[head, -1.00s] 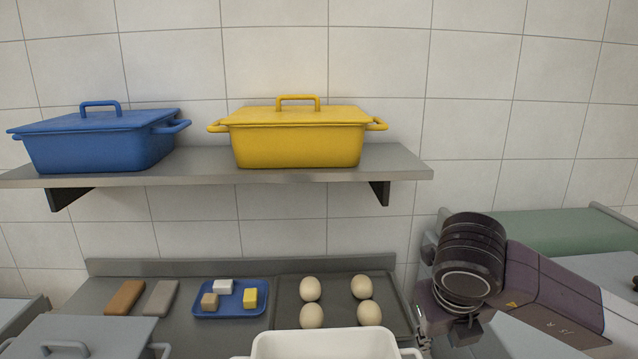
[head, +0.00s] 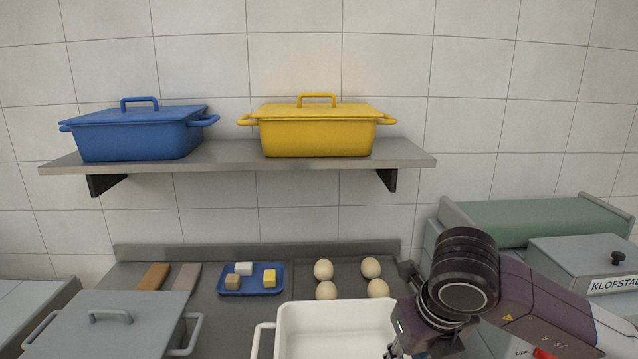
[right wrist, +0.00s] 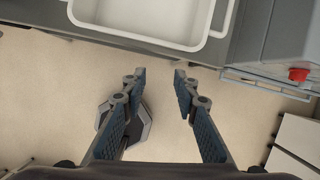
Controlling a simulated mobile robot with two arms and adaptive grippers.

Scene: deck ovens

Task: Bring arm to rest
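My right arm comes in from the right in the head view, low in front of the counter. Its right gripper (right wrist: 160,75) is open in the right wrist view, with nothing between the fingers and the floor below them. The fingertips are apart from the white dish (right wrist: 150,38), which lies beyond them at the counter's edge. The white dish also shows in the head view (head: 330,335), empty as far as I see, to the left of the right gripper. In the head view the right gripper's fingers are mostly cut off by the bottom edge. My left gripper is not in view.
A shelf (head: 225,162) carries a blue lidded pot (head: 138,137) and a yellow lidded pot (head: 315,138). A grey lidded container (head: 125,325) stands front left. Behind the dish are a blue tray (head: 224,291) with small blocks and several dough balls (head: 371,267). A KLOFSTAD box (head: 580,265) stands right.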

